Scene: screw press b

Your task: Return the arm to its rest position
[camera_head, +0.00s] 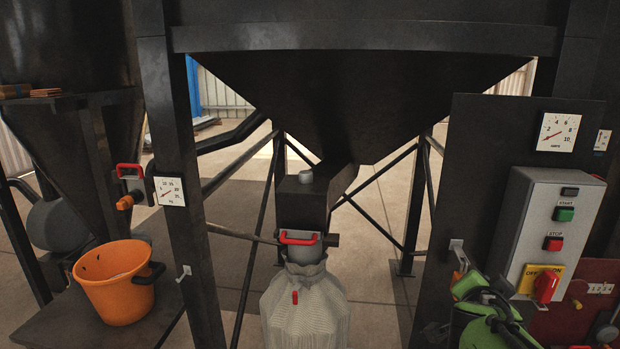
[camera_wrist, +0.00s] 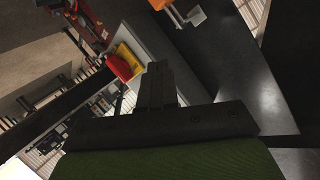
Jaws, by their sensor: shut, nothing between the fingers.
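My gripper (camera_wrist: 157,68) shows in the wrist view as two dark fingers pressed together, with nothing between them. Behind it are a dark bar and a green surface along the bottom edge. The fingers point up the picture, beside a grey box face. In the head view, green and black parts of my arm are at the lower right, in front of the control panel. My gripper's fingertips cannot be made out clearly there.
A grey control box (camera_head: 548,230) with a red rotary switch (camera_head: 546,286) is close to my arm; the switch also shows in the wrist view (camera_wrist: 119,68). A dark hopper (camera_head: 350,100) stands over a pale sack (camera_head: 304,310). An orange bucket (camera_head: 117,290) stands at left.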

